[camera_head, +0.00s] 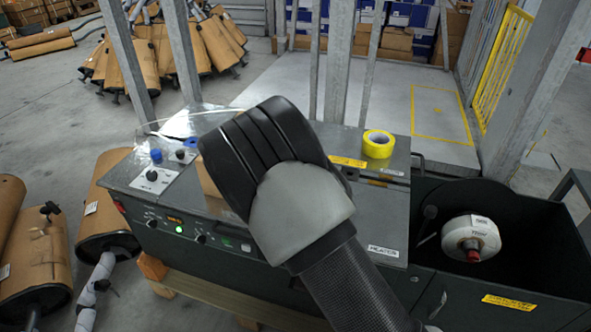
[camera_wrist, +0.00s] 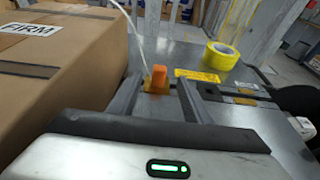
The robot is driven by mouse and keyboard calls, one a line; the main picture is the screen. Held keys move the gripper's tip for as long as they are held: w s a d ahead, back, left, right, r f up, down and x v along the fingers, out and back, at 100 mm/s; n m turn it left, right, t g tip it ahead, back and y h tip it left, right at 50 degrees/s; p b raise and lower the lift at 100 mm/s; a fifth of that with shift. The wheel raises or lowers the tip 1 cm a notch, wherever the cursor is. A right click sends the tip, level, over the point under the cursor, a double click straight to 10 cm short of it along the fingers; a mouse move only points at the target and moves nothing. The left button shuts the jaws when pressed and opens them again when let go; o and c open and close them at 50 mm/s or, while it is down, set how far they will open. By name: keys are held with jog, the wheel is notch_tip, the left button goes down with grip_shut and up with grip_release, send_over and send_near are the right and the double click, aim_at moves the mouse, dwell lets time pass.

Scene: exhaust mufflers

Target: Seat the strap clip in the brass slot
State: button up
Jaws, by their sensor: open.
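The orange strap clip (camera_wrist: 159,76) stands upright on the machine top in the wrist view. The brass slot (camera_wrist: 150,86) shows as a small yellowish piece at its foot. The clip touches or sits in the brass; I cannot tell how deep. A thin white strap (camera_wrist: 137,32) runs up from beside the clip, and its arc shows in the head view (camera_head: 190,113). My gripper (camera_wrist: 159,96) is open, with one finger on each side of the clip and a gap to each. In the head view my arm hides the fingers, clip and slot.
A cardboard box (camera_wrist: 65,70) labelled FIRM stands close on the left. A yellow tape roll (camera_head: 378,144) lies on the machine top (camera_head: 378,205), right of my arm. A strap reel (camera_head: 470,238) sits in a dark bin at the right. Metal posts rise behind.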

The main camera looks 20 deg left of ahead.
jog(key=p+v, duration=0.1)
jog(key=v, duration=0.6)
jog(key=shift+s+r, duration=0.15)
jog(key=shift+s, duration=0.25)
jog(key=shift+d, duration=0.1)
